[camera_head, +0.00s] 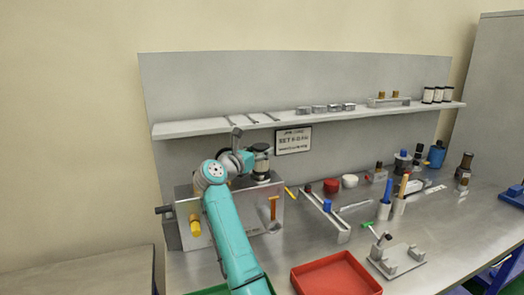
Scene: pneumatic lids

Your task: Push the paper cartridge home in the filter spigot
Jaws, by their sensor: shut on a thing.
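The paper cartridge (261,163), a pale cylinder with a dark top and a dark lower band, stands about upright over the right part of the grey box's top. My gripper (248,159) is at its left side and shut on it. The fingertips are small and partly hidden by my teal arm and wrist. The grey box (245,213) stands on the bench against the back panel. The filter spigot is hidden under or behind the cartridge. I cannot tell how deep the cartridge sits.
A shelf (215,127) runs above the box, with a sign (293,141) below it. A yellow part (195,226) and an orange-handled tool (273,207) are at the box's front. A red tray (336,274) lies in front. Several bottles and tools fill the bench's right.

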